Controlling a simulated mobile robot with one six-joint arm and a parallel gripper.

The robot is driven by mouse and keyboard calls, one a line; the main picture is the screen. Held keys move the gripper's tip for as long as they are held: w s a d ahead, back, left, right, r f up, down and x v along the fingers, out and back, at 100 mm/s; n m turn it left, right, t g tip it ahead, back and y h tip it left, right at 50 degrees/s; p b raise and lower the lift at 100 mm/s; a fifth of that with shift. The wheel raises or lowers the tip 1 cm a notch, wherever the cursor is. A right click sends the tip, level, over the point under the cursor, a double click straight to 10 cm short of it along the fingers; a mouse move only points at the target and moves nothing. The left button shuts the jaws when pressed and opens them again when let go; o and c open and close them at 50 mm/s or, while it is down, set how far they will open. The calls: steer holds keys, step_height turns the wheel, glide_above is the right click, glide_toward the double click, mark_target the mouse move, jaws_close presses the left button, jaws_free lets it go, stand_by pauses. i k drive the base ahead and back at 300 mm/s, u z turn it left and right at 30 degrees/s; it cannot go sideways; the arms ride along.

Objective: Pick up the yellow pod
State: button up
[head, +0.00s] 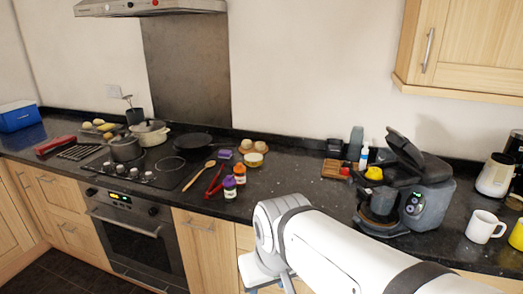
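A small yellow piece, which looks like the yellow pod (374,173), sits at the open top of a dark grey coffee machine (432,204) on the right part of the counter. The machine's lid is raised behind it. My white arm reaches in from the bottom right. Its end, with my gripper (266,278), hangs low in front of the counter's front edge, well to the left of the pod and apart from it. The fingertips are hidden or cut off by the bottom of the picture, so their opening does not show.
A white mug (484,227), a yellow mug (517,235) and a kettle (495,176) stand right of the machine. A soap bottle (364,156) and grey cup (355,143) stand behind it. Spice jars (230,187), red tongs (214,182) and pots (150,133) are further left.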

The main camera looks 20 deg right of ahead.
mark_target(374, 172)
steer(key=z, duration=1.2)
